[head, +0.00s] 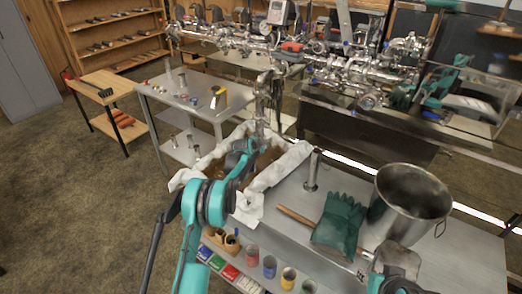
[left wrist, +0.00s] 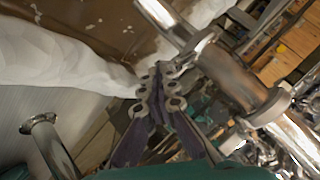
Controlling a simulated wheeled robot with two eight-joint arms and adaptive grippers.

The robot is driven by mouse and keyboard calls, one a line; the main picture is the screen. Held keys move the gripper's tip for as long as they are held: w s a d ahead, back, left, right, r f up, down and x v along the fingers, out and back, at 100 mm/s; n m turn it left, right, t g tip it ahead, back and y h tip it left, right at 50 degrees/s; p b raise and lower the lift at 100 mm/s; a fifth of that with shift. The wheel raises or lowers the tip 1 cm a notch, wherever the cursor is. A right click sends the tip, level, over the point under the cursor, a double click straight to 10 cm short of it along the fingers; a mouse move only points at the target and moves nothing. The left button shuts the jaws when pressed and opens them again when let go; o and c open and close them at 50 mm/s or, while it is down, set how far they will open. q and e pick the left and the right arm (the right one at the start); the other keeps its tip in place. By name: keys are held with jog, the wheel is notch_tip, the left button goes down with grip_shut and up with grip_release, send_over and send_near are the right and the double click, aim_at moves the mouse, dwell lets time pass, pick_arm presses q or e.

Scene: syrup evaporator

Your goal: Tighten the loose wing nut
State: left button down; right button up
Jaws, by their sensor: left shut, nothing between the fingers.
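A steel pipe (left wrist: 228,78) with a clamp (left wrist: 196,47) around it runs close past my left gripper (left wrist: 156,72) in the left wrist view. The gripper's dark fingers are shut with nothing between them, their tips beside the clamp. I cannot make out the wing nut on it for certain. In the head view my left gripper (head: 250,147) is small, low against the upright steel fitting (head: 262,108) over the cloth-lined pan, partly hidden by my arm. A grey part (head: 396,262) at the lower right may be my right gripper; its fingers are unclear.
White cloth (head: 285,168) lines a pan of brown liquid. On the steel bench stand a short post (head: 312,172), green gloves (head: 340,222) on a wooden-handled tool and a bucket (head: 405,200). Pipework (head: 350,60) crosses behind. A side table (head: 205,100) stands left, with open floor beyond.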

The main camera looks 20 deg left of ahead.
pick_arm(q)
notch_tip(320, 180, down, 2)
jog(key=shift+d+f+b, duration=0.1)
jog(key=shift+b, duration=0.2)
jog(key=shift+w+f, duration=0.1)
jog(key=shift+f, duration=0.15)
dwell(0.6)
jog(key=shift+r, duration=0.15)
dwell(1.2)
jog(key=shift+r, duration=0.75)
